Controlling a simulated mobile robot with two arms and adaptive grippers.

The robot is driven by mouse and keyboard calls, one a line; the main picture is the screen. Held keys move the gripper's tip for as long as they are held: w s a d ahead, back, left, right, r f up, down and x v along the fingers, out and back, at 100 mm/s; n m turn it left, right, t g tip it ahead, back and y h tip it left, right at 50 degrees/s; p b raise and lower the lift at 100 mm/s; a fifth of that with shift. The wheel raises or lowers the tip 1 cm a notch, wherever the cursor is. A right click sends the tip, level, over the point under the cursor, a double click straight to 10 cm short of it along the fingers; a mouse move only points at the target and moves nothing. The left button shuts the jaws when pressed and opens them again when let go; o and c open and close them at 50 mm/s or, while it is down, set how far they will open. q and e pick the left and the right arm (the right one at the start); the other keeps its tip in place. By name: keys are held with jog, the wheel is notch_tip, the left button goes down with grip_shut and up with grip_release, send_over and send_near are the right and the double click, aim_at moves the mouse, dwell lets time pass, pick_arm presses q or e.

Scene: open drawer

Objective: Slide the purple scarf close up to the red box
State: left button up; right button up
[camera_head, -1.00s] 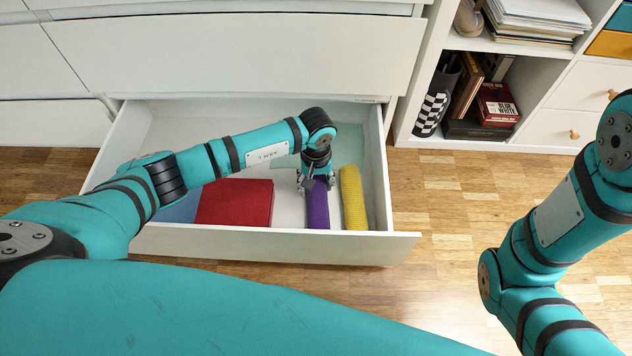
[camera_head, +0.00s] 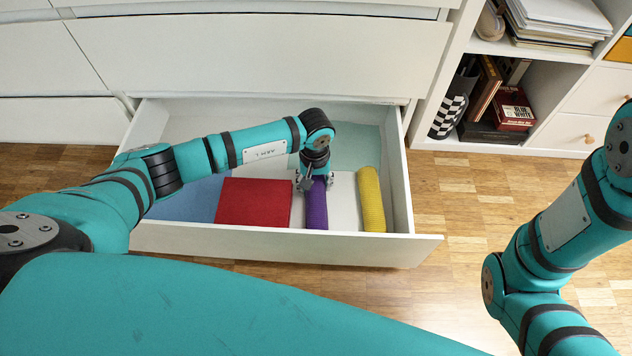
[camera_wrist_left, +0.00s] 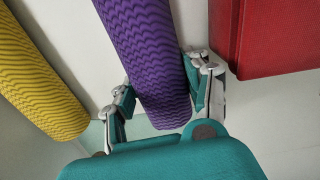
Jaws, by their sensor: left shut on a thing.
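The purple scarf (camera_head: 316,210) is a rolled bundle lying lengthwise in the open drawer. My left gripper (camera_head: 315,184) is at its far end, with one finger on each side, shut on it. The left wrist view shows the scarf (camera_wrist_left: 145,50) between the fingers (camera_wrist_left: 163,78). The red box (camera_head: 254,203) lies left of the scarf in the head view, with a narrow strip of drawer floor between them. That gap also shows in the wrist view, where the red box (camera_wrist_left: 280,38) is at the upper right. My right gripper is out of view.
A yellow roll (camera_head: 371,200) lies right of the scarf, apart from it. A blue item (camera_head: 190,203) lies left of the red box. The drawer's front wall (camera_head: 280,245) is close to the scarf's near end. A shelf with books (camera_head: 511,108) stands at the right.

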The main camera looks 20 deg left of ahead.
pick_arm(q)
jog(key=o, duration=1.3)
notch_tip(320, 180, up, 12)
